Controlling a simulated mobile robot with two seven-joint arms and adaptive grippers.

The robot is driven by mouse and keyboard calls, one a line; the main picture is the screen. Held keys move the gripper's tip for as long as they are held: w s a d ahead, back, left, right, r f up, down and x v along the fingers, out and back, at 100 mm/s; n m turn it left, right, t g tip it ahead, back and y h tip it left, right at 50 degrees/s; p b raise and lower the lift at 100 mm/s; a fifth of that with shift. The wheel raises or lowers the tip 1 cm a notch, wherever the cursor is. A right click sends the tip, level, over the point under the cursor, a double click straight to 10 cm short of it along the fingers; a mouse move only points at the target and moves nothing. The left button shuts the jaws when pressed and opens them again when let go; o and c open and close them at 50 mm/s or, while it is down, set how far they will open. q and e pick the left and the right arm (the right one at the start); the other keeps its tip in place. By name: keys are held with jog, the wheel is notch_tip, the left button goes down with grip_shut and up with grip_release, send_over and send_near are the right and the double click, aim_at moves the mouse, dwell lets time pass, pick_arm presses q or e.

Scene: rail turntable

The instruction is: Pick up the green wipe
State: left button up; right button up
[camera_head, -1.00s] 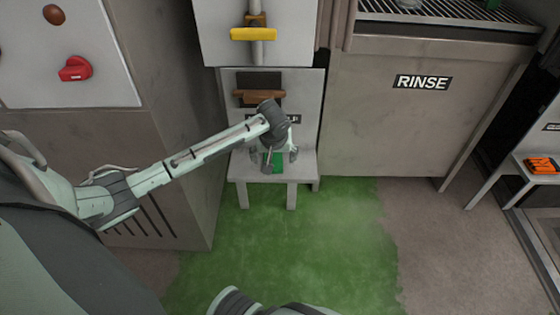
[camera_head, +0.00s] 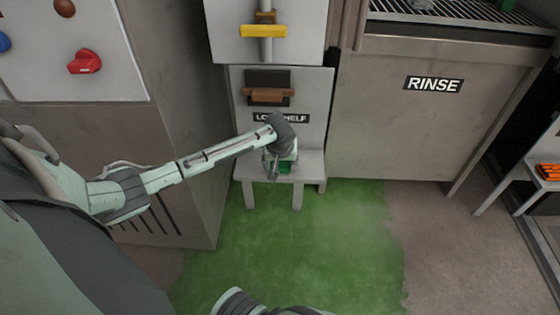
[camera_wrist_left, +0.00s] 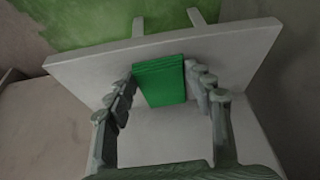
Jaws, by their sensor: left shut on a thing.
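The green wipe (camera_head: 287,167) is a small folded green block on the small grey low shelf (camera_head: 311,166), near its front edge. In the left wrist view the wipe (camera_wrist_left: 160,80) shows between the two fingers of my left gripper (camera_wrist_left: 163,88). My left gripper (camera_head: 280,169) points down at the shelf and is shut on the wipe, one finger at each side. In the head view the gripper hides part of the wipe. I cannot tell whether the wipe still touches the shelf.
A panel with a brown handle (camera_head: 268,96) and a partly covered shelf label rises behind the low shelf. A yellow handle (camera_head: 263,31) is above. The RINSE cabinet (camera_head: 400,140) stands to the right. A side shelf with orange items (camera_head: 549,171) is far right. Green floor lies in front.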

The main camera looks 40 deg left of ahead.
pick_arm(q)
jog(key=shift+r, duration=0.45)
jog(key=r, duration=0.2)
jog(key=r+p, duration=0.1)
jog(key=shift+s+a+r, duration=0.25)
jog(key=shift+s+r, duration=0.05)
jog(key=shift+r, duration=0.1)
jog(key=s+a+r, duration=0.2)
jog(key=s, duration=0.1)
jog(key=s+a+r+p, duration=0.1)
jog(key=s+a+r, duration=0.1)
jog(key=s, duration=0.1)
jog(key=s+a+r, duration=0.2)
jog(key=shift+s+a+r+p, duration=0.2)
jog(key=shift+s+p, duration=0.15)
jog(key=shift+s, duration=0.05)
pick_arm(e)
jog(key=s+a+x, duration=0.1)
jog(key=x, duration=0.5)
jog(key=shift+f+g, duration=0.35)
jog(key=shift+g, duration=0.05)
jog(key=shift+w+d, duration=0.1)
jog(key=shift+d, duration=0.05)
